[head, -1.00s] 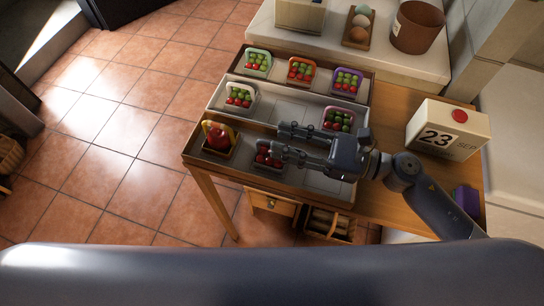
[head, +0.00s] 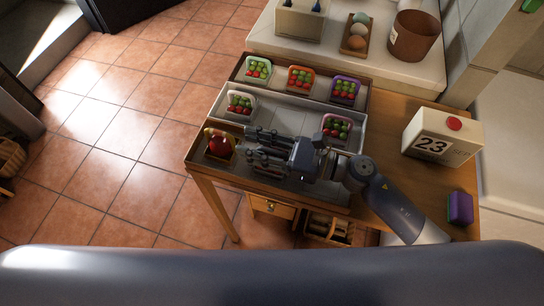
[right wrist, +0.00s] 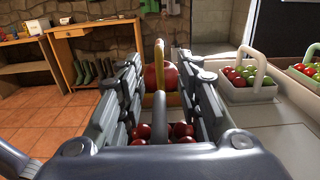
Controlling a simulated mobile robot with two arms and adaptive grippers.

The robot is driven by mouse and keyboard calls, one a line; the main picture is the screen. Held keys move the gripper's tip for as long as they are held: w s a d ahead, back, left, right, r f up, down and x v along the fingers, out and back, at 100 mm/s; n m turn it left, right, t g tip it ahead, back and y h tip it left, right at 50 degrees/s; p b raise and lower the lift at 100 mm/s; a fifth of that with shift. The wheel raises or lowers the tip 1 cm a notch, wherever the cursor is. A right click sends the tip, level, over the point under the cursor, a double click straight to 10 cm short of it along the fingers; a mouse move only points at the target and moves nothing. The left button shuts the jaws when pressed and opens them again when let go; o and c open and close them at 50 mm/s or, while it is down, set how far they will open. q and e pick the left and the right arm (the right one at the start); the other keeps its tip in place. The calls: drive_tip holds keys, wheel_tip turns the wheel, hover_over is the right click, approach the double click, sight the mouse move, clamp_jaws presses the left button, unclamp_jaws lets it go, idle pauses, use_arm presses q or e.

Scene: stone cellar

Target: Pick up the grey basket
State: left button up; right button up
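A basket of small red fruits (right wrist: 165,131) sits low between the fingers of my right gripper (head: 250,146) in the right wrist view. Its body is mostly hidden by the gripper there, and the arm covers it in the head view. My right gripper is open, reaching left over the front tray, with one finger on each side of the fruits. I see no contact. Its fingers also show in the right wrist view (right wrist: 163,78). Another pale grey-white basket (right wrist: 245,93) with red and green fruits stands to the right, in the middle tray. My left gripper is out of view.
A yellow basket (right wrist: 173,99) with a large red item stands just beyond the fingertips. More fruit baskets stand in the middle and back trays (head: 218,102). A calendar block (head: 443,137) and purple sponge (head: 460,207) are on the table's right.

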clamp_jaws()
drive_tip(key=shift+d, duration=0.1)
